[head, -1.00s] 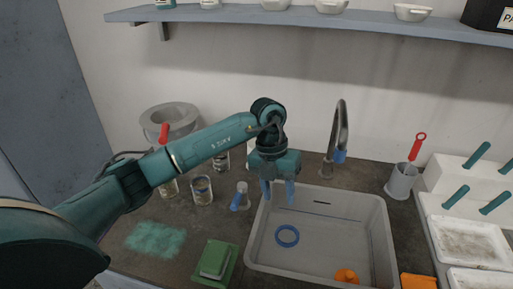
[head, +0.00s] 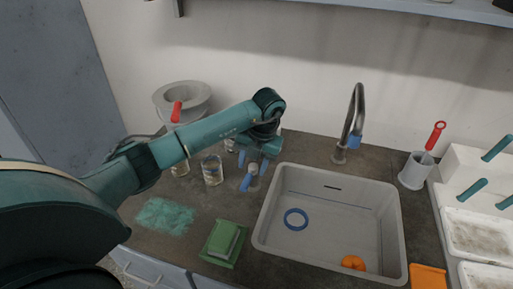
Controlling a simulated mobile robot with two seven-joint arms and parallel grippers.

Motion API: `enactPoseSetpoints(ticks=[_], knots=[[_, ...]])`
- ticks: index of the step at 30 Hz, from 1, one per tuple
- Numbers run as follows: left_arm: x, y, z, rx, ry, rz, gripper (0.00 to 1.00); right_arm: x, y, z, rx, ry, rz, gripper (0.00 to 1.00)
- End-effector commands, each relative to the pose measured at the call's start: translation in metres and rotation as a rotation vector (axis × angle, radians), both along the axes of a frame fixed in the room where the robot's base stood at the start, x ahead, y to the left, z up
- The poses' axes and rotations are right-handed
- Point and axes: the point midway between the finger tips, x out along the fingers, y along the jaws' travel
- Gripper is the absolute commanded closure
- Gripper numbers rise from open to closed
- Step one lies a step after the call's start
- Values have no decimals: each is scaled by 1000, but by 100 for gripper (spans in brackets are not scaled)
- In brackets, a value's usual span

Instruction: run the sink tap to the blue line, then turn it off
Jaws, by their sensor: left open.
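The grey sink basin (head: 265,222) is set in the dark worktop. A thin, faint line runs along its inner back wall; its colour is hard to tell. The curved metal tap (head: 357,105) with a blue tip stands behind the sink, and no water stream shows. A small metal valve with a blue lever (head: 245,183) stands left of the sink. My left gripper (head: 254,166) is open and points down at the valve, partly covering it. I cannot tell whether its fingers touch it. My right gripper is not in view.
A blue ring (head: 296,219) and an orange item (head: 353,262) lie in the sink. Glass jars (head: 212,171) and a grey bowl (head: 181,100) stand left of the gripper. A green pad (head: 223,243) lies in front. A grey cup with a red-handled tool (head: 416,172) stands right.

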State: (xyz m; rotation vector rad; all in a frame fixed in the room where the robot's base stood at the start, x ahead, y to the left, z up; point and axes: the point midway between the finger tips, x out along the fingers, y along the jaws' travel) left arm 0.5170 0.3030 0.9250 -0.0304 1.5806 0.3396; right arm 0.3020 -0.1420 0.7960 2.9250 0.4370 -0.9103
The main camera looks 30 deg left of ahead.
Motion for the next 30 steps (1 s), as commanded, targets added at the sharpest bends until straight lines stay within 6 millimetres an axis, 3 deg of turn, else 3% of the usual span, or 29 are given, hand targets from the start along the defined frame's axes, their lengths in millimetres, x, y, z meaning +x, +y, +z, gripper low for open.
enactPoseSetpoints(ticks=[6, 17, 30], knots=[[-1, 3, -21, -1, 2, 0, 56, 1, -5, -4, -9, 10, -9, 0], [-1, 4, -24, -1, -1, 0, 57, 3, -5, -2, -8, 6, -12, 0], [-1, 4, -24, -1, 0, 0, 93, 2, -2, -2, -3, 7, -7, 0]])
